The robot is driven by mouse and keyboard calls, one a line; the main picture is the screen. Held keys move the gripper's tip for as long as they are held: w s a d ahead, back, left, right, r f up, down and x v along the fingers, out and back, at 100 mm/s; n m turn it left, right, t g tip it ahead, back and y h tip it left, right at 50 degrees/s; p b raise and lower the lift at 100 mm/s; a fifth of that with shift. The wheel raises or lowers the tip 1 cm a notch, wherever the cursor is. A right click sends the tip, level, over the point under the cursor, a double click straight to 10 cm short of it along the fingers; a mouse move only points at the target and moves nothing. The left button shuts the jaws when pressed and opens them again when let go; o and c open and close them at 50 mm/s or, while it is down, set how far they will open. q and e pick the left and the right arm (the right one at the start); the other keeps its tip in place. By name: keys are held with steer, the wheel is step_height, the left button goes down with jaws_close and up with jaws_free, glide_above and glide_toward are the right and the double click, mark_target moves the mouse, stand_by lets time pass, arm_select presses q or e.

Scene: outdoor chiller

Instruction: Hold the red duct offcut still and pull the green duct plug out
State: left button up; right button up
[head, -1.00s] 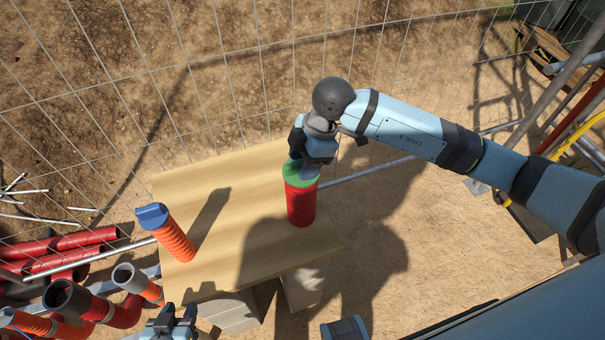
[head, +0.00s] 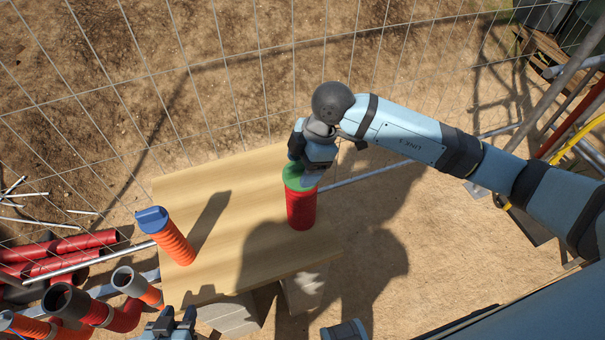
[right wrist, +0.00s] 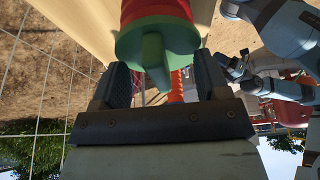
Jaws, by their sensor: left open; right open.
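The red duct offcut (head: 301,209) stands upright on the right part of the wooden board. The green duct plug (head: 293,177) sits in its top end; the right wrist view shows its round flange and a green grip tab (right wrist: 155,62). My right gripper (head: 306,178) is at the plug, its two fingers (right wrist: 163,88) open on either side of the tab with gaps showing. My left gripper (head: 170,322) is open and empty at the bottom edge of the head view, below the board and away from the offcut.
An orange duct piece (head: 174,242) with a blue plug (head: 152,219) stands on the left of the board (head: 235,190). Red and orange pipes (head: 85,305) lie at the lower left. A wire fence (head: 230,70) runs behind the board.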

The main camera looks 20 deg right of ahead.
steer(key=p+v, duration=0.6)
steer(key=v, duration=0.1)
steer(key=shift+r, duration=0.1)
stand_by(0.5)
